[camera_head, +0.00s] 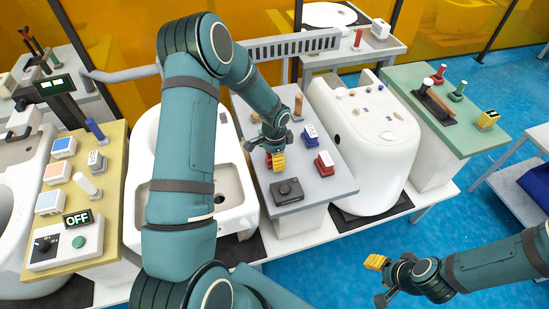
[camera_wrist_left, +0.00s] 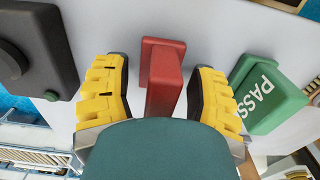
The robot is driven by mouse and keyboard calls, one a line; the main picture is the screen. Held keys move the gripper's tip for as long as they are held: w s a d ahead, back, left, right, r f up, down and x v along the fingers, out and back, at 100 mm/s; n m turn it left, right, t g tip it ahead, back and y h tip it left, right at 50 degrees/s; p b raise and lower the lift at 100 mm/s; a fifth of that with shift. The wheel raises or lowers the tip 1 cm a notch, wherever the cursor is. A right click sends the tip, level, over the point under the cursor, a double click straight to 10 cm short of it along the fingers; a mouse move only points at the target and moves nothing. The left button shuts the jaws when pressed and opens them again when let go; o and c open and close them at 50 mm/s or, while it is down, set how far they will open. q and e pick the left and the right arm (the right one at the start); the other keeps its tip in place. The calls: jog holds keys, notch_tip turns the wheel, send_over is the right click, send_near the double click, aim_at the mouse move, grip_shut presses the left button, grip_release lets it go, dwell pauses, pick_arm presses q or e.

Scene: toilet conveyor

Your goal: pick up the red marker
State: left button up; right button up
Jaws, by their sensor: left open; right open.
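In the left wrist view a red marker (camera_wrist_left: 162,78) with a squared body and a wider flange stands on the grey surface. My left gripper (camera_wrist_left: 165,95) is open, with one yellow-padded finger on each side of the marker; small gaps show, and the palm covers its near end. In the head view my left gripper (camera_head: 275,161) is low over the grey table (camera_head: 335,187), and the marker is hidden behind it. My right gripper (camera_head: 379,281) is open and empty, off to the right above the blue floor.
A green PASS block (camera_wrist_left: 266,94) stands close beside the right finger. A black knob box (camera_head: 287,191) is near the table's front. A red block (camera_head: 325,164), a blue block (camera_head: 310,135) and a wooden peg (camera_head: 298,106) share the table. A white toilet (camera_head: 370,140) stands to the right.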

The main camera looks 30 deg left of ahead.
pick_arm(q)
jog(key=shift+o, duration=0.2)
jog(key=shift+f, duration=0.1)
grip_shut()
